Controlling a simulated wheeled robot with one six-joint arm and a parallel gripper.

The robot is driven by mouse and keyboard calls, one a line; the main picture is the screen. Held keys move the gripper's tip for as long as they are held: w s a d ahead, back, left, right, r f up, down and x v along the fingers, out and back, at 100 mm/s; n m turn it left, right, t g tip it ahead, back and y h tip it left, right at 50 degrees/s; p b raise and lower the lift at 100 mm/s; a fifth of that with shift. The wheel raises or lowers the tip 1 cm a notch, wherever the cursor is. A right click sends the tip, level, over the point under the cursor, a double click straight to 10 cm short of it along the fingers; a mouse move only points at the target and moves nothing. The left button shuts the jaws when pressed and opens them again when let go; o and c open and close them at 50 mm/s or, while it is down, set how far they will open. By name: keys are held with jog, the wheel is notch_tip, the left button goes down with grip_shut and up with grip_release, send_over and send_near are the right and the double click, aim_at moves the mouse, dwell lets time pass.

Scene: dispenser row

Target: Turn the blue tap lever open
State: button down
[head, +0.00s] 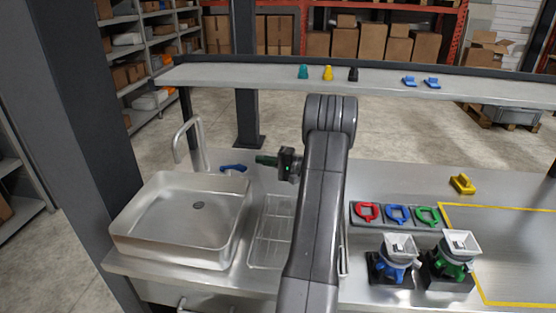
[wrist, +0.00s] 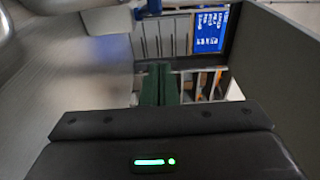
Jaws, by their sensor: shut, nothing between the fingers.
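The blue tap lever (head: 233,168) lies low on the counter beside the base of the steel tap (head: 190,140), behind the sink's right rear corner. My gripper (head: 258,159) is to the right of the lever, with its green fingers pointing left towards it. A small gap shows between fingertips and lever in the head view. The fingers are shut and empty; they also show in the wrist view (wrist: 158,84).
The steel sink (head: 127,232) stands at the left, with a wire rack (head: 270,240) beside it. A raised shelf (head: 230,76) with small coloured parts runs along the back. Ring handles (head: 397,214) and two dispensers (head: 398,260) (head: 455,258) are right of my arm.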

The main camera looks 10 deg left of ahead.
aim_at(232, 168)
jog(key=shift+s+a+p, duration=0.4)
jog(key=shift+s+a, duration=0.3)
jog(key=shift+s, duration=0.2)
jog(key=shift+s+a+p, duration=0.35)
jog(key=shift+s+a, duration=0.35)
jog(key=shift+s, duration=0.15)
jog(key=shift+f, duration=0.1)
